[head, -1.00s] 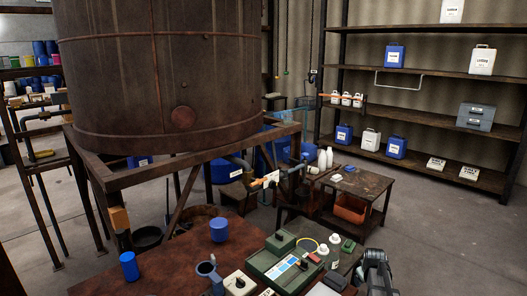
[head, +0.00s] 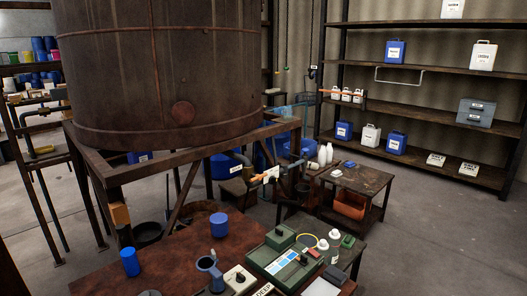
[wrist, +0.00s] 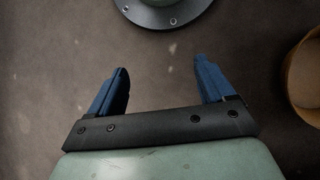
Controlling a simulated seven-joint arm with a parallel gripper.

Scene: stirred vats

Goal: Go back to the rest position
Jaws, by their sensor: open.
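My gripper (wrist: 162,82) shows in the wrist view with its two blue fingers spread wide apart. Nothing is between the fingers, and a bare grey-brown surface lies beyond them. My gripper is not in the head view now. The rest position itself is not marked in either view.
A large rusty vat (head: 165,75) stands behind. In the wrist view, a round bolted flange (wrist: 138,14) is at the top and a tan rounded object (wrist: 304,75) at the right.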

